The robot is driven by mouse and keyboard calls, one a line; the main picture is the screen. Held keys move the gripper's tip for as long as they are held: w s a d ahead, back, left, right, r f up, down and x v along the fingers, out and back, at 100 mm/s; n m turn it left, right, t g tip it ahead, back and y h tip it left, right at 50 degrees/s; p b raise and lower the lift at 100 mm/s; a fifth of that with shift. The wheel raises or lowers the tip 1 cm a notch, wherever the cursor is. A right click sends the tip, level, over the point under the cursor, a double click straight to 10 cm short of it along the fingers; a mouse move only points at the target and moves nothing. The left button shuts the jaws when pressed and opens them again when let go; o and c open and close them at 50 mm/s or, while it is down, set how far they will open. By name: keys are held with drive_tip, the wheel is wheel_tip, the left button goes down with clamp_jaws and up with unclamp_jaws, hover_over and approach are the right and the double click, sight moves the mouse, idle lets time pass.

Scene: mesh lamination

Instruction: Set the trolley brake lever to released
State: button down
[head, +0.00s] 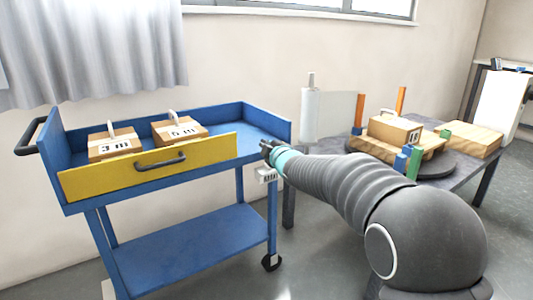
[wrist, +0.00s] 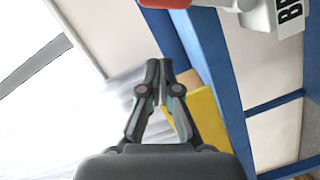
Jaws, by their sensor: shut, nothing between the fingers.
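The blue trolley (head: 185,245) stands at the left in the head view, with a yellow front panel (head: 150,167). A small light grey brake block (head: 265,174) with a printed label sits at its right front corner. In the wrist view the brake block (wrist: 262,14) shows at the top right, its label cut off by the edge. A red-ended part (wrist: 165,3), seemingly the lever, reaches left from it at the top edge. My gripper (head: 268,148) is just above the block in the head view. In the wrist view my gripper (wrist: 158,66) is shut and empty, apart from the red end.
Two labelled cartons, one at the left (head: 115,143) and one at the right (head: 180,130), lie on the trolley's top. A grey table (head: 465,178) at the right holds a round turntable (head: 440,168), wooden boards and coloured posts. Grey floor is open in front.

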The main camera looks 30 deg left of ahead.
drive_tip(key=v, duration=0.9)
drive_tip(key=shift+d+b, duration=0.25)
drive_tip(key=shift+b, duration=0.05)
drive_tip(key=shift+w, duration=0.15)
